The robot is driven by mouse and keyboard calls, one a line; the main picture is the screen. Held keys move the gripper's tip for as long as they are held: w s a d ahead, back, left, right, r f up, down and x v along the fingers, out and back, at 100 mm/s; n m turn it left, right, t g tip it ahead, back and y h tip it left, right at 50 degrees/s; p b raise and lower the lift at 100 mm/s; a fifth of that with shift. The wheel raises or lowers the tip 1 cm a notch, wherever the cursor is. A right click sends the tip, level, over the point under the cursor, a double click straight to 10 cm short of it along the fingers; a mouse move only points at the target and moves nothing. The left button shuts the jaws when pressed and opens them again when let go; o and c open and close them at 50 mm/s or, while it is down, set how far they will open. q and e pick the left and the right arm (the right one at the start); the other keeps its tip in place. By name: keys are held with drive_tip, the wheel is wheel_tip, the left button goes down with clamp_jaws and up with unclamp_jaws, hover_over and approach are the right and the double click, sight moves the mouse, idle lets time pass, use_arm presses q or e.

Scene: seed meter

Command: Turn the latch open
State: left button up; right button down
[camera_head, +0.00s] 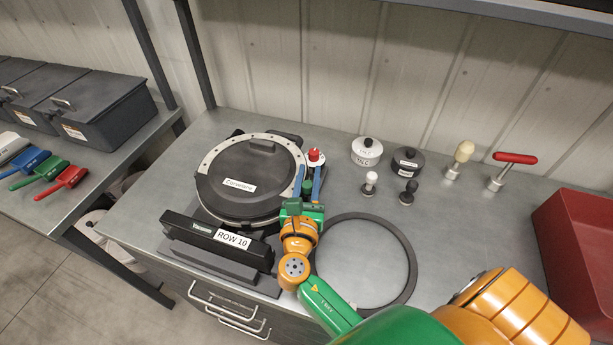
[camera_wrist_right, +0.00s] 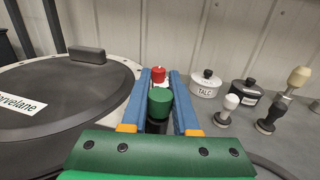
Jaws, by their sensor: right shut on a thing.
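The seed meter (camera_head: 246,212), a round dark housing with a pale ring and a label on its lid (camera_head: 255,165), sits on the left of the bench. At its right edge are a green knob (camera_head: 307,187) on a dark stem and a red knob (camera_head: 315,155) on a pale base. My right gripper (camera_head: 309,180) has its blue fingers on both sides of the green knob, which also shows in the right wrist view (camera_wrist_right: 160,101). The red knob (camera_wrist_right: 158,74) stands just beyond the green one. Which knob is the latch, I cannot tell. My left gripper is not in view.
A dark ring (camera_head: 408,260) lies flat at the front right of the meter. Behind it stand a white talc pot (camera_head: 367,152), a dark pot (camera_head: 407,162) and several knobbed tools. A red bin (camera_head: 575,245) is at the far right. A "ROW 10" bar (camera_head: 195,232) fronts the meter.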

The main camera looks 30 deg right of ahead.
drive_tip(key=shift+s+m+g+h, duration=0.1)
drive_tip(key=shift+m+g+h, duration=0.4)
drive_tip(key=shift+h, duration=0.1)
drive_tip(key=shift+d, duration=0.1)
drive_tip(key=c, duration=0.7)
unclamp_jaws()
drive_tip(key=shift+r, duration=0.1)
